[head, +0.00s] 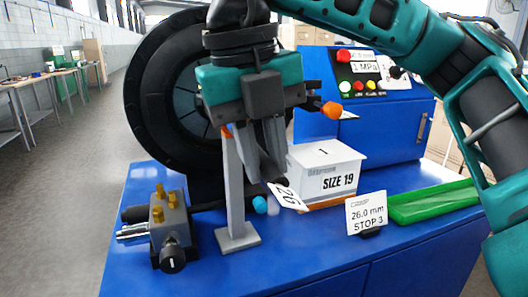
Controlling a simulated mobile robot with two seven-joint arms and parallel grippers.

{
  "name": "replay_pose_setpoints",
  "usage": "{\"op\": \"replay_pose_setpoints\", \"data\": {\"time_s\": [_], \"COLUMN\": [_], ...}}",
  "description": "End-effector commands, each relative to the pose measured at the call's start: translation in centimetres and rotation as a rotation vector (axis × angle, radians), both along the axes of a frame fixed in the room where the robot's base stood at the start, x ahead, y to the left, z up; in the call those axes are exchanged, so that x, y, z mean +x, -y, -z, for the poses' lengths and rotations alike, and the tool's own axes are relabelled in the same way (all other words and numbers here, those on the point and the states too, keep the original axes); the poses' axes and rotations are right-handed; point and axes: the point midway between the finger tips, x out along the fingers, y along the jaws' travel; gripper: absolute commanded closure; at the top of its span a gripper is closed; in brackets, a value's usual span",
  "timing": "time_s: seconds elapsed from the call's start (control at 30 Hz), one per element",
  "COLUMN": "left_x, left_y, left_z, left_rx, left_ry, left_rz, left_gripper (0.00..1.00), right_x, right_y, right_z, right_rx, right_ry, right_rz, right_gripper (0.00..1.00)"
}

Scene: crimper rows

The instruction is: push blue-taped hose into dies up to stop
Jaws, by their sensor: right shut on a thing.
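My right gripper (272,160) points down in front of the crimper, a large black ring-shaped head (150,90). Its grey fingers are shut, with their tips near a white tag (287,196) that reads upside down. What they grip is mostly hidden, so I cannot make out the hose in them. A small light-blue round piece (260,204) shows below the fingers, right of a grey post; I cannot tell whether it is the hose's blue tape. The dies' opening is largely covered by my wrist and the post. My left gripper is out of view.
The grey post (233,190) stands on a foot plate on the blue bench. At left is a grey block with brass knobs (165,225). At right are a SIZE 19 box (335,180), a "26.0 mm STOP 3" card (367,213), a green tray (430,202) and a control panel (362,82).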

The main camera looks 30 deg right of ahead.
Motion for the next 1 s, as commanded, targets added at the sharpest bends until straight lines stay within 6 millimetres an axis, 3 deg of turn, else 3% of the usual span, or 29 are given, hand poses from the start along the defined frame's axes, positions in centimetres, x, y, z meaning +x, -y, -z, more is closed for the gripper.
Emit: {"op": "replay_pose_setpoints", "data": {"time_s": [1.0], "left_x": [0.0], "left_y": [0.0], "left_z": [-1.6], "left_rx": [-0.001], "left_ry": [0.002], "left_rz": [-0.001], "left_gripper": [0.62], "right_x": [3.9], "right_y": [0.9], "right_z": [0.0], "right_rx": [0.001], "right_ry": [-0.007], "right_rz": [0.000], "right_gripper": [1.00]}}
